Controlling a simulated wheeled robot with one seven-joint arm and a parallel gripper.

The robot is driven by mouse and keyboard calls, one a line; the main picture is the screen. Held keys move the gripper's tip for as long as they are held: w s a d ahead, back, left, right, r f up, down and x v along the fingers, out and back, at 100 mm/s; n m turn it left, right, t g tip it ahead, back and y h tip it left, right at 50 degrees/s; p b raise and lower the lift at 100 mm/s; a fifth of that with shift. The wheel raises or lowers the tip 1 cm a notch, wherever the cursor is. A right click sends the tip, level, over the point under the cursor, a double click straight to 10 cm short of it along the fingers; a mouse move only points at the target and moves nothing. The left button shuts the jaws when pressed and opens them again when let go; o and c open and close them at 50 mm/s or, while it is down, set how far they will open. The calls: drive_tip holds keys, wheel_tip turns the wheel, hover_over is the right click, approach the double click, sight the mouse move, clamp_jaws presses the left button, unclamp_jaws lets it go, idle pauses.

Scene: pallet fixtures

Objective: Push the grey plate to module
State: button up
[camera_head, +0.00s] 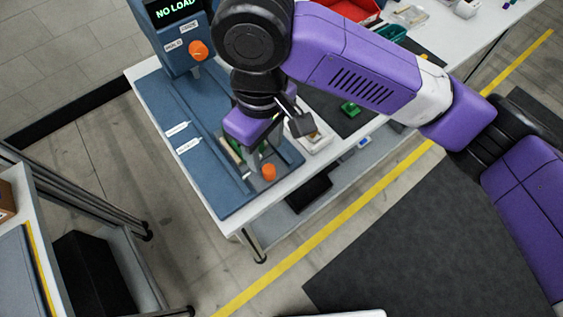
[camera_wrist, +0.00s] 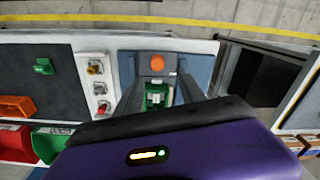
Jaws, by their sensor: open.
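The grey plate (camera_head: 288,158) lies on the blue-grey fixture at the near end of the white table, partly hidden under my gripper. It carries an orange knob (camera_head: 269,172) and a green part, which shows in the wrist view (camera_wrist: 156,97). My gripper (camera_head: 251,158) points down over the plate, its fingers open on either side of the green part. In the wrist view the dark fingers (camera_wrist: 157,85) flank it; contact cannot be told. The module (camera_head: 172,35) is a blue housing at the far end of the fixture, with a "NO LOAD" display and an orange button.
A labelled blue track (camera_head: 178,140) runs toward the module. A white tray (camera_head: 318,140) with small parts, a green part (camera_head: 350,107) on a dark mat, and red and green bins stand to the right. Another table (camera_head: 20,240) stands at lower left.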

sight(269, 169)
drive_tip(key=shift+d+f, duration=0.15)
drive_tip(key=shift+d, duration=0.2)
drive_tip(key=shift+f, duration=0.3)
drive_tip(key=shift+f+p, duration=0.3)
drive_tip(key=shift+f, duration=3.2)
drive_tip(key=shift+a, duration=0.1)
clamp_jaws()
